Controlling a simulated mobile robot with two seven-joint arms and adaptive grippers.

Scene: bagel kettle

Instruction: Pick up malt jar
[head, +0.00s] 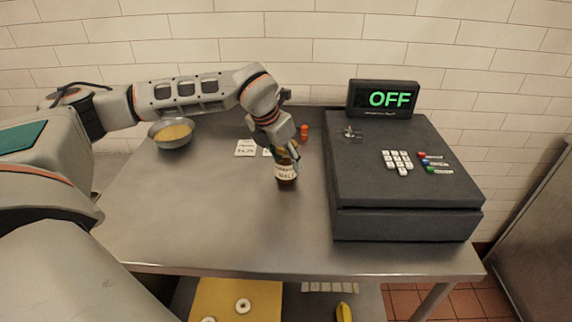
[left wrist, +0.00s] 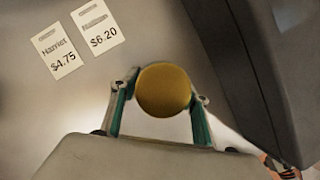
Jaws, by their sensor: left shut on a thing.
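The malt jar (head: 286,174) is a dark brown jar with a pale label reading "MALT". It stands upright in the middle of the metal table, left of the cash register. My left gripper (head: 285,150) reaches down over it from behind, its fingers around the upper part. In the left wrist view the jar's round gold lid (left wrist: 163,90) sits between the two green-padded fingers of my left gripper (left wrist: 160,108), which is shut on the jar. I cannot tell whether the jar's base touches the table. My right gripper is not in view.
The dark cash register (head: 400,190) with an "OFF" display (head: 390,99) stands close on the right. Price cards (left wrist: 60,53) lie behind the jar. A metal bowl (head: 160,141) of yellow contents is at the back left. A small orange-red object (head: 304,130) stands behind. The table's front left (head: 200,225) is clear.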

